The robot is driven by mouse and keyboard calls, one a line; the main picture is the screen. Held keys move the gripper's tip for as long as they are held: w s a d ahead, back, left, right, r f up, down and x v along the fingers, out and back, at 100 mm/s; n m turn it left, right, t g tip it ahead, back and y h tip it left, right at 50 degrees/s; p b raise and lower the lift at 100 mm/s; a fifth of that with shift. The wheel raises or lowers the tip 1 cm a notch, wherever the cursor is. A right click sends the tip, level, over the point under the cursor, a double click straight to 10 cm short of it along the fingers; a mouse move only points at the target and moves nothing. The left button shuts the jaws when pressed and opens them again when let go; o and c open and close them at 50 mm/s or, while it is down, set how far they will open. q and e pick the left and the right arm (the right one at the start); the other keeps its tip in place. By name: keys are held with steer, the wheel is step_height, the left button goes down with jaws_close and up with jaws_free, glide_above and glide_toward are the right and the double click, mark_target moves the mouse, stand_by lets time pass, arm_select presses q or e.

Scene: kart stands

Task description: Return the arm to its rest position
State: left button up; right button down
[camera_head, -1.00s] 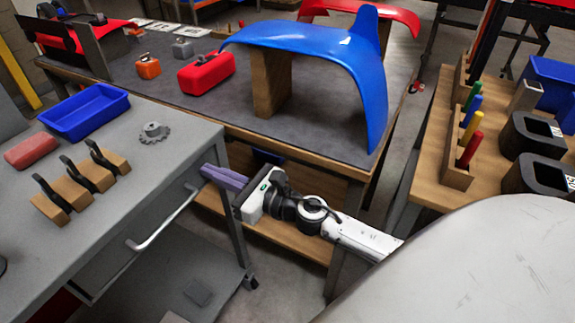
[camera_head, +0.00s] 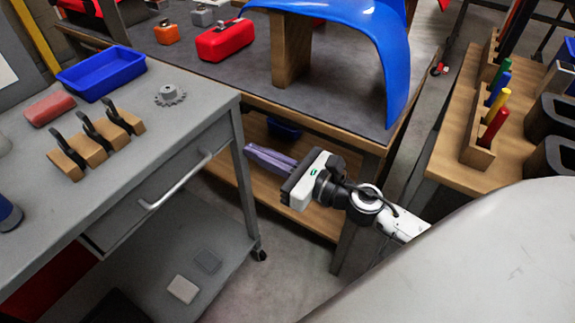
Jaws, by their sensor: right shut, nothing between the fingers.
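My right gripper (camera_head: 250,152) is in the head view, at the end of a white and black arm that comes in from the lower right. Its purple-grey fingers are closed together and hold nothing. They point left, toward the grey cart (camera_head: 196,113), and show a small gap from its right side. The gripper is in front of the wooden lower shelf of the workbench (camera_head: 272,166). My left gripper is not in the view.
The cart carries a blue tray (camera_head: 101,73), a gear (camera_head: 170,95), a red block (camera_head: 49,109) and several wooden blocks with black clips (camera_head: 97,143). A blue curved panel (camera_head: 399,85) stands on the workbench. A wooden table (camera_head: 450,158) with coloured handles is at right.

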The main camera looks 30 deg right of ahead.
steer(key=shift+b+v, duration=0.6)
steer(key=shift+v, duration=2.3)
steer(key=s+f+m+g+h+p, duration=0.1)
steer(key=s+f+m+h+p, duration=0.3)
steer(key=m, duration=0.9)
steer(key=s+f+m+g+h+p, duration=0.15)
steer(key=f+m, duration=0.45)
steer(key=m, duration=0.6)
steer(key=s+a+f+m+g+p, duration=0.2)
steer(key=s+a+f+m+g, duration=0.3)
steer(key=m, duration=0.8)
steer(key=s+a+f, duration=0.3)
steer(key=s, duration=0.2)
steer(key=shift+a+f+y, duration=0.3)
steer(key=shift+a+y, duration=0.05)
steer(key=shift+a, duration=0.05)
